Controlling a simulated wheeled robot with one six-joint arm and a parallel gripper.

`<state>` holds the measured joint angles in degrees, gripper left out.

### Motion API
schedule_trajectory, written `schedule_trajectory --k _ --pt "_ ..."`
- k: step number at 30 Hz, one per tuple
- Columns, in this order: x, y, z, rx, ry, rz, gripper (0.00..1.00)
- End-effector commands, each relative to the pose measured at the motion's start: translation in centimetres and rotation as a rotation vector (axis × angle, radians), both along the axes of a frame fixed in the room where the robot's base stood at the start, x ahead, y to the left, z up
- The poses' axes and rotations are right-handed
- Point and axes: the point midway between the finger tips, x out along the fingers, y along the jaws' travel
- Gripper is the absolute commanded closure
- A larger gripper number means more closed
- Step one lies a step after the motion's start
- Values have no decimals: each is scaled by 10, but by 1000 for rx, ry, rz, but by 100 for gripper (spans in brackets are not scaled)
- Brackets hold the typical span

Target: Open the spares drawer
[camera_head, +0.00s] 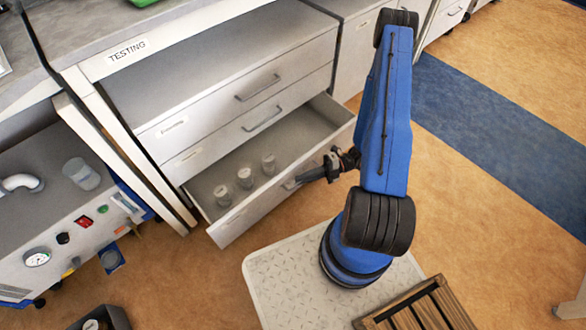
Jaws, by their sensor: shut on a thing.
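The cabinet under the bench has a stack of grey drawers. The bottom drawer (232,228) stands pulled out, with its inside showing. Its front label is not visible from here, so I cannot read whether it says spares. My gripper (297,181) is shut on the bottom drawer's handle (289,185), at the drawer's front. The two drawers above, the upper one (225,105) and the middle one (240,130), are shut; their small labels are too blurred to read surely.
The bench with a TESTING label (127,49) is above left. A machine with a gauge (60,235) stands at the left. A dark bin (100,318) is on the floor at lower left. A wooden crate (420,308) lies at lower right.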

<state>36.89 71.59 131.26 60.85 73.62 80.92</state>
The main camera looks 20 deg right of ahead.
Motion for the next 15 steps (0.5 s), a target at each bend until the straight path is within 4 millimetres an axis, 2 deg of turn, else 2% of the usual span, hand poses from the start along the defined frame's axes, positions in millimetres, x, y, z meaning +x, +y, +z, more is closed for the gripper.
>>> schedule_trajectory --k 6,15 --pt "-24 -10 -1 -2 0 -4 100" --pt "-35 -13 -1 -3 -2 -2 100"
